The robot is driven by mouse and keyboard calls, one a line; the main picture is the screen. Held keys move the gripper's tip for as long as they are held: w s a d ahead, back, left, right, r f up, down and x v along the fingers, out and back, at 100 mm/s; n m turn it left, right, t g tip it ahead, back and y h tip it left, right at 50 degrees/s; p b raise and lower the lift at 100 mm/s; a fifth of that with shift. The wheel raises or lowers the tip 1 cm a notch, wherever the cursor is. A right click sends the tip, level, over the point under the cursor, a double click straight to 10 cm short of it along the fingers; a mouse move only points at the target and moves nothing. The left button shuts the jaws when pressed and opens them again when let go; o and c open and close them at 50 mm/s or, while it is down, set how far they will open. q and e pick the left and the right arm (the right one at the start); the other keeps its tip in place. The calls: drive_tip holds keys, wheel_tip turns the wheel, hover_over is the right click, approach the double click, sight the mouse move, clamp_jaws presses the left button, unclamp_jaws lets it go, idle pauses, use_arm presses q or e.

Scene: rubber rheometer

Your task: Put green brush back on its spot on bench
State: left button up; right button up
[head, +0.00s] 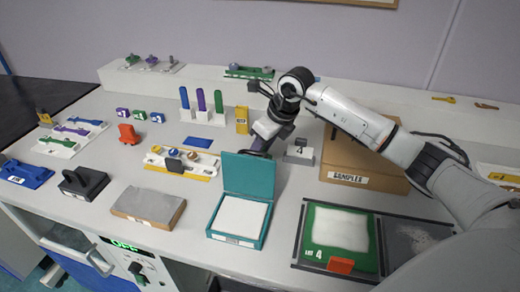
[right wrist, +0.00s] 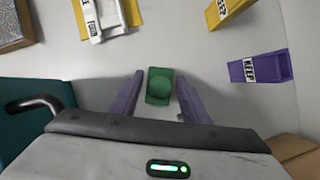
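No green thing in view is clearly a brush. An upright green handle-like piece (head: 218,101) stands beside purple and blue ones on a white base at the back. Another slim green piece (head: 57,142) lies on a white holder at the far left. My right gripper (head: 262,146) reaches down behind the teal box. In the right wrist view, its two purple fingers (right wrist: 160,98) are apart, with a green block with a round hollow (right wrist: 160,86) between them. Gaps show on both sides of it. The arm hides this block in the head view. My left gripper is not in view.
An open teal box (head: 238,217) stands close in front of the right gripper. A cardboard samples box (head: 350,160) is right of it. A yellow block (head: 242,120) stands left. A purple KEEP block (right wrist: 259,67) shows in the wrist view. A green tray (head: 340,233) sits front right.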

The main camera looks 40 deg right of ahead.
drive_tip(key=shift+o, duration=0.4)
drive_tip(key=shift+r, duration=0.3)
drive_tip(key=v, duration=1.1)
drive_tip(key=shift+s+r, duration=0.2)
drive_tip(key=shift+r, duration=0.15)
drive_tip(key=shift+d, duration=0.1)
